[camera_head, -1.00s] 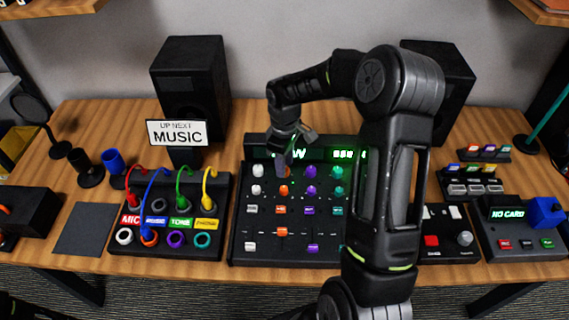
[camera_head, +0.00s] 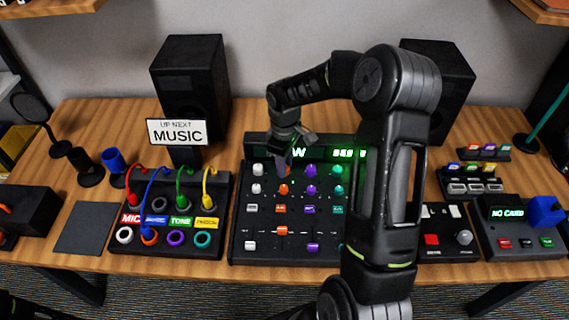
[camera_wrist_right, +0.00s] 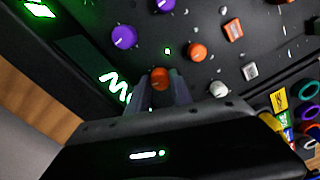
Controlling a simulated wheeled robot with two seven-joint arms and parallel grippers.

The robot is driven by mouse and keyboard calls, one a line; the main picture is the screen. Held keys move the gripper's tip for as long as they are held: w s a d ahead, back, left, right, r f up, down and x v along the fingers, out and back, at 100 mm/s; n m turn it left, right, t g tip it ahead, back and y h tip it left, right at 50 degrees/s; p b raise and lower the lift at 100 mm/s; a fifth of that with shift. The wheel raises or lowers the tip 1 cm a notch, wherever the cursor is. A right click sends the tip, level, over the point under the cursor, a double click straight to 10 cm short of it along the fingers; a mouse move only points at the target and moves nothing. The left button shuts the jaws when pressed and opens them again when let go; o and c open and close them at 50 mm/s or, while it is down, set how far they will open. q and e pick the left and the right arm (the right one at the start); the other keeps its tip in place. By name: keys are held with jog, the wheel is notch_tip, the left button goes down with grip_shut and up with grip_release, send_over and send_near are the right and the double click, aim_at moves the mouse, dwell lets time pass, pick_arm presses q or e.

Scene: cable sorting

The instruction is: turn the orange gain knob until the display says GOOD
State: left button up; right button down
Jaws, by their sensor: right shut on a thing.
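The black mixer (camera_head: 240,225) stands mid-table with columns of coloured knobs. My right gripper (camera_head: 284,167) reaches down at the top of its orange column. In the right wrist view its fingers (camera_wrist_right: 160,92) are shut on an orange knob (camera_wrist_right: 160,77), one finger on each side. My gripper largely hides that knob in the head view. The mixer's green display (camera_head: 300,152) is partly covered by my gripper; a "W" shows, and other letters are cut off. A second orange knob (camera_head: 284,189) sits just below the held one.
White (camera_head: 257,170) and purple (camera_head: 311,171) knobs flank the held one closely. A patch box (camera_head: 168,215) with coloured cables is left of the mixer. A "NO CARD" box (camera_head: 510,225) stands at right. Speakers (camera_head: 190,85) are behind.

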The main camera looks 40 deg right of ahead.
jog(key=shift+f+m+b, duration=0.15)
jog(key=shift+m+b, duration=0.6)
jog(key=shift+m, duration=0.25)
jog(key=shift+m+b, duration=0.35)
jog(key=shift+m, duration=0.25)
jog(key=shift+r+m, duration=0.2)
jog(key=shift+m, duration=0.6)
jog(key=c, duration=1.4)
grip_release()
jog(key=shift+c, duration=0.2)
